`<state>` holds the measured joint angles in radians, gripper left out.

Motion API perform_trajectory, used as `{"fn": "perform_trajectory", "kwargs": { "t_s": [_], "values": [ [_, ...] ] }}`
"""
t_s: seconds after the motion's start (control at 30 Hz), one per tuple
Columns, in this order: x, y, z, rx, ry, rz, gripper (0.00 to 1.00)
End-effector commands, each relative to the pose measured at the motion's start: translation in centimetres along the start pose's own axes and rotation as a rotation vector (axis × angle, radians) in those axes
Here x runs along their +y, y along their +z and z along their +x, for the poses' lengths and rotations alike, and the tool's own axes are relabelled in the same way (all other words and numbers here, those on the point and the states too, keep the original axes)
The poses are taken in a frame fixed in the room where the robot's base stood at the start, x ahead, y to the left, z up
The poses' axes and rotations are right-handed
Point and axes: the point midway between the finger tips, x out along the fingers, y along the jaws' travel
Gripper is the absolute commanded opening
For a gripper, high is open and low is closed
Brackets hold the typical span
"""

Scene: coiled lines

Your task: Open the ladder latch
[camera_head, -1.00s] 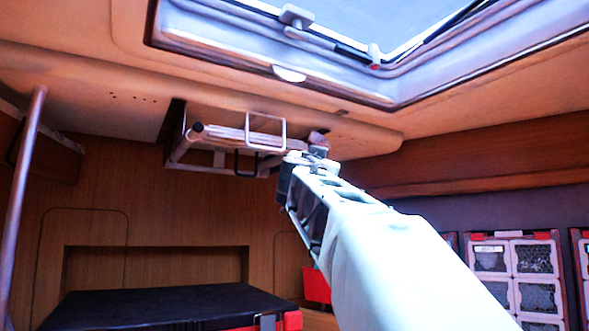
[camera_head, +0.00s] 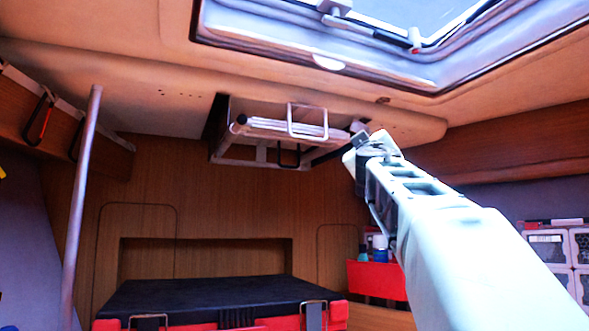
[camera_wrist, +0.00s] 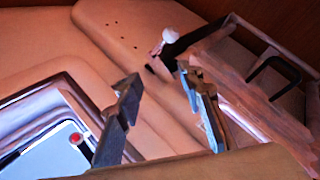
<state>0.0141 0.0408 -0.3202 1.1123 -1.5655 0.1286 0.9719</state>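The folded ladder (camera_head: 262,128), with pale rails and a metal loop, is stowed in a ceiling recess. It also shows at the right of the wrist view (camera_wrist: 245,75). A small white knob (camera_wrist: 170,35) beside a black bar (camera_wrist: 205,38) sits at the ladder's end; it looks like the latch, but I cannot be sure. My gripper (camera_head: 362,142) is just right of the ladder's right end in the head view. In the wrist view my gripper (camera_wrist: 158,78) has its fingers spread apart with nothing between them. The knob is beyond the fingertips, apart from them.
A skylight frame (camera_head: 330,62) is above the arm. A vertical pole (camera_head: 78,205) stands at left. White crates (camera_head: 560,248) stand at right. The space under the ladder is clear.

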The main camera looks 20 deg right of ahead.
Motion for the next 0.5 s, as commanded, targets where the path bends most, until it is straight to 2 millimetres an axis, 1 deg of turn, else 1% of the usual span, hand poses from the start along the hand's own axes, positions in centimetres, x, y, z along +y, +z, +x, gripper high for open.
{"fn": "perform_trajectory", "kwargs": {
  "t_s": [0.03, 0.2, 0.27, 0.5],
  "values": [
    [0.2, 0.4, 0.1, 0.017, -0.003, -0.117, 0.35],
    [0.8, 0.7, 0.6, 0.085, -0.022, -0.555, 0.35],
    [0.9, 0.9, 0.7, 0.109, -0.026, -0.71, 0.35],
    [1.0, 2.2, 0.7, 0.212, -0.027, -1.336, 0.35]
  ]
}}
